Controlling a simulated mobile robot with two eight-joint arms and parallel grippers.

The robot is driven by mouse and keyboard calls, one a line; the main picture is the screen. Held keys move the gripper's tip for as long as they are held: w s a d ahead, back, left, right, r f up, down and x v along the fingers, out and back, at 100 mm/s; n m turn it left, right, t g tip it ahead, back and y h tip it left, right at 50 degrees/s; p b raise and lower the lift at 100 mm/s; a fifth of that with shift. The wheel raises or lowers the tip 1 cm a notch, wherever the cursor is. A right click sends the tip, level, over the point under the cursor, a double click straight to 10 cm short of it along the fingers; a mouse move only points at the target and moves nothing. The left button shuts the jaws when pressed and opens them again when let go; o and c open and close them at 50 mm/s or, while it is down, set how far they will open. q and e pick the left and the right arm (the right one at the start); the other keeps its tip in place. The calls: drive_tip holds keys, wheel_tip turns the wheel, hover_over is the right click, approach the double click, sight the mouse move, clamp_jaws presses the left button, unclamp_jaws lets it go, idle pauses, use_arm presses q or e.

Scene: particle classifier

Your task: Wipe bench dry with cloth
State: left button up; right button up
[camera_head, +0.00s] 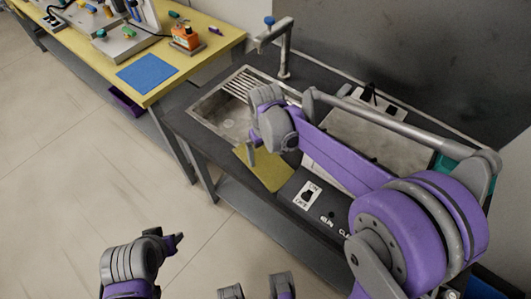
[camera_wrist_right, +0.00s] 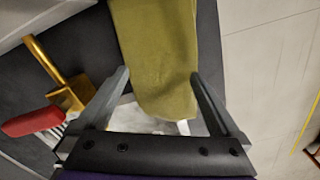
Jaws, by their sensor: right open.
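An olive-yellow cloth (camera_head: 272,174) lies on the dark bench (camera_head: 200,139) in front of the sink, near the front edge. My right gripper (camera_head: 257,148) is over the cloth's sink-side part in the head view. In the right wrist view the cloth (camera_wrist_right: 158,45) runs between the open fingers of the right gripper (camera_wrist_right: 160,76). I cannot tell whether the fingers touch it. My left gripper (camera_head: 176,243) is low at the lower left, over the floor and away from the bench. Its jaw opening is unclear. No wet patch on the bench is clear to me.
A metal sink (camera_head: 222,113) with a tap (camera_head: 284,55) is behind the cloth. Printed cards (camera_head: 308,194) lie to its right. A yellow table (camera_head: 215,38) stands at upper left.

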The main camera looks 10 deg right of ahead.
drive_tip(key=shift+f, duration=0.15)
drive_tip(key=shift+f+b, duration=0.65)
drive_tip(key=shift+f, duration=0.15)
clamp_jaws()
idle(0.5)
